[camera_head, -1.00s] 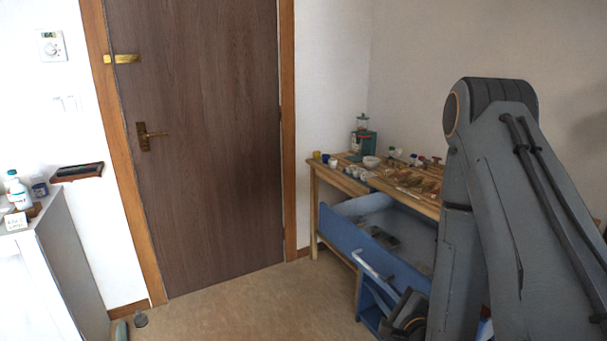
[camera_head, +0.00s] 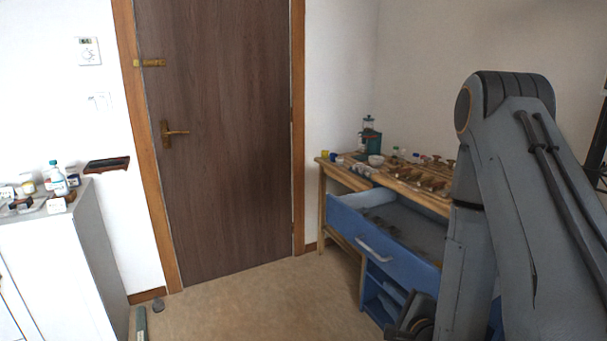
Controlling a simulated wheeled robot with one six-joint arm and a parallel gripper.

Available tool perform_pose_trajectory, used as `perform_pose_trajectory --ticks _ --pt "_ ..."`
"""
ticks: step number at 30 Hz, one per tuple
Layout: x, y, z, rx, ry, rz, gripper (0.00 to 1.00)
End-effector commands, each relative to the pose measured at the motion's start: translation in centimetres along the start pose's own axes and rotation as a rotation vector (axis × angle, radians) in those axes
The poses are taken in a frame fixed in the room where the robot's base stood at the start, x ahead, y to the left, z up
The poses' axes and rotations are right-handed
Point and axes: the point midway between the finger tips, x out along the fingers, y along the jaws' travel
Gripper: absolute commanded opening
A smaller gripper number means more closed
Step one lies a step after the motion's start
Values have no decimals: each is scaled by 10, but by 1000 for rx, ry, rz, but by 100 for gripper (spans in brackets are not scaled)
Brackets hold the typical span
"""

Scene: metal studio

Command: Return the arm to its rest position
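My arm (camera_head: 480,200) is folded at the right side of the view, with its elbow high and its links running down out of the picture. A dark rounded part of the arm shows low at the bottom, left of the upright link. My gripper's fingers are not in view, so I cannot see whether it holds anything. The arm stands in front of the workbench and hides its right part.
The wooden workbench (camera_head: 328,190) has an open blue drawer (camera_head: 385,251) and several small objects on top. A white cabinet (camera_head: 95,240) with bottles stands at the left. The closed brown door (camera_head: 225,140) is ahead. The floor (camera_head: 265,300) before it is mostly clear.

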Motion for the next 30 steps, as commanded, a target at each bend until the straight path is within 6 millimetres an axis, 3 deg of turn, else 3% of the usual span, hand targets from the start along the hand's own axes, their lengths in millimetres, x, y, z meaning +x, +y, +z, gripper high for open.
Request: perform_pose_trajectory --ticks 11,17,23,30 --pt "5 0 -3 -298 67 165 17" --pt "-2 -1 -3 -571 98 340 17" --pt "-32 -4 0 -915 69 611 17" --pt "-96 -8 17 -1253 -107 941 17"
